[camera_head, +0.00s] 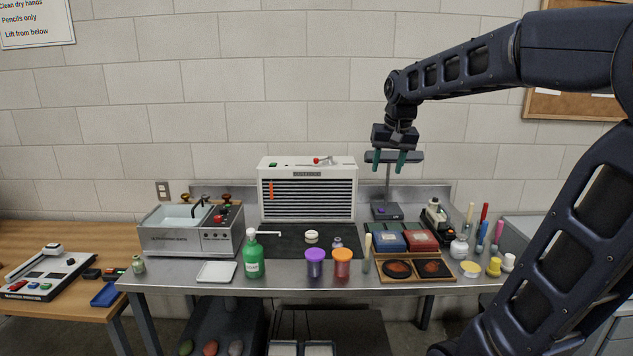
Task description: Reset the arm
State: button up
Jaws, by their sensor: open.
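My gripper (389,161) hangs from my arm at the right of the picture, pointing down with its two green-tipped fingers apart and nothing between them. It is in the air above the right half of the workbench, in front of a grey stand with a flat top. My arm reaches in from the right edge, bends high up and comes down to the wrist. Part of the stand is hidden behind the gripper.
The metal workbench (195,284) holds a sink unit (160,238), a white slatted cabinet (307,163), a green pump bottle (253,258), purple-lidded (315,256) and orange-lidded (342,256) jars, and a wooden tray (413,281). A wooden table (75,311) stands left. The air left of my gripper is clear.

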jog(key=s+d+f, duration=0.4)
jog(key=s+f, duration=0.1)
jog(key=s, duration=0.3)
jog(key=s+d+f+t, duration=0.1)
jog(key=s+d+f, duration=0.4)
jog(key=s, duration=0.4)
jog(key=shift+t+h, duration=0.3)
jog(key=shift+h, duration=0.1)
jog(key=shift+a, duration=0.1)
